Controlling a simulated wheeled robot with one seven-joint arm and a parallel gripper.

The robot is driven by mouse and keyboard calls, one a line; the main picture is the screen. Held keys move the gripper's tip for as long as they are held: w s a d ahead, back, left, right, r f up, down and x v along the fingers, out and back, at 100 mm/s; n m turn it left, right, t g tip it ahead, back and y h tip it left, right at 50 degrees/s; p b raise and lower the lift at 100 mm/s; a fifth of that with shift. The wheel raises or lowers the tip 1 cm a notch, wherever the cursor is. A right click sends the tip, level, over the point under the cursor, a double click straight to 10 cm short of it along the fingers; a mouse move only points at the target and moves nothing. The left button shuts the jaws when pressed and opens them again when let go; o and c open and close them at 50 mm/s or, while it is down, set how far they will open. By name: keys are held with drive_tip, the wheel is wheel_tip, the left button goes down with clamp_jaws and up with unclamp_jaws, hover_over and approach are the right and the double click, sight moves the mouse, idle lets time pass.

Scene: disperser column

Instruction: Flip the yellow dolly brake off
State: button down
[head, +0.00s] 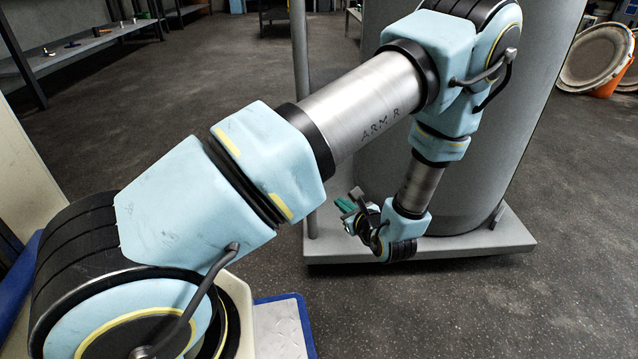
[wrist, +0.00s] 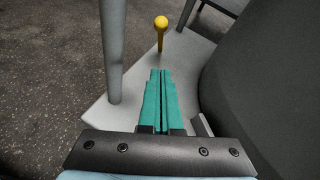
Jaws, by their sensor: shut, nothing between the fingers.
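The yellow brake lever (wrist: 161,34) shows in the wrist view, a thin upright stem with a round knob on top. It stands near the edge of the grey dolly platform (wrist: 190,52), beyond my fingertips. My gripper (wrist: 160,74) has green fingers that are shut together and empty. They point toward the lever, with a visible gap between tips and lever. In the head view, my gripper (head: 347,203) is low beside the column over the dolly platform (head: 480,240). The lever is not visible there; my arm or the column may hide it.
A large grey column (wrist: 270,75) stands on the dolly, to the right of my fingers in the wrist view. A grey upright post (wrist: 112,50) rises to their left. Shelving (head: 75,45) stands at back left; round lids (head: 596,55) lean at back right. Open floor surrounds the dolly.

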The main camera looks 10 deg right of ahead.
drive_tip(key=r+b+x, duration=0.1)
drive_tip(key=b+x, duration=0.2)
drive_tip(key=x, duration=0.3)
drive_tip(key=a+r+b+x, duration=0.1)
drive_tip(key=b+x, duration=0.2)
drive_tip(key=x, duration=0.4)
drive_tip(key=shift+w+r, duration=0.35)
